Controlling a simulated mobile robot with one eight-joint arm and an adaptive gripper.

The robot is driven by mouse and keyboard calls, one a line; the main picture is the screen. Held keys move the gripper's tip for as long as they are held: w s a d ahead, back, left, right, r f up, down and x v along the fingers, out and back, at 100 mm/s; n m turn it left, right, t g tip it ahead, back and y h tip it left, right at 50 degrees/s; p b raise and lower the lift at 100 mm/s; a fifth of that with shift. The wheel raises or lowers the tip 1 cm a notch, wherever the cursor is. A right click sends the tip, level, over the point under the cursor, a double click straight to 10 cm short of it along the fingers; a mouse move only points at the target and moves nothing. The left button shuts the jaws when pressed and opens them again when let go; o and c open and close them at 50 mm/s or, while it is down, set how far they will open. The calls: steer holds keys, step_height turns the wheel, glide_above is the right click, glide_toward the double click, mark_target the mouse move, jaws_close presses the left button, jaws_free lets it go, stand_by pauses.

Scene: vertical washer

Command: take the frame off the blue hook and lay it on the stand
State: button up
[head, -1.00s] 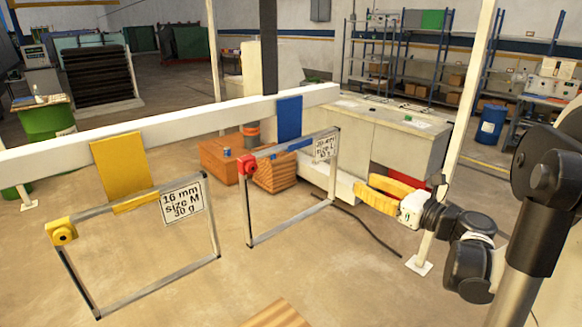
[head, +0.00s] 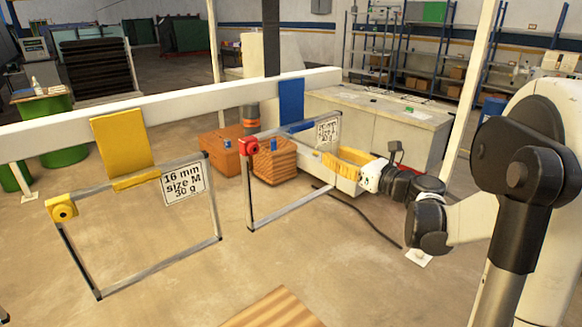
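The blue hook (head: 291,103) hangs from the white beam. A metal frame with a red corner piece (head: 249,146) and a white label (head: 328,130) hangs upright on it. My gripper (head: 326,158) has yellow fingers and is to the right of this frame's right side, near its label. The fingers look open, with nothing between them. Whether they touch the frame cannot be told. A wooden surface (head: 275,312) shows at the bottom edge, mostly out of view; I cannot tell whether it is the stand.
A second frame with a yellow corner piece (head: 62,208) hangs on a yellow hook (head: 122,142) at the left. The white beam (head: 200,97) runs across. Wooden blocks with blue pegs (head: 273,163) stand behind the frames. A white post (head: 470,90) stands at right.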

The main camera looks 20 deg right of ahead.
jaws_close()
steer(key=shift+r, duration=0.1)
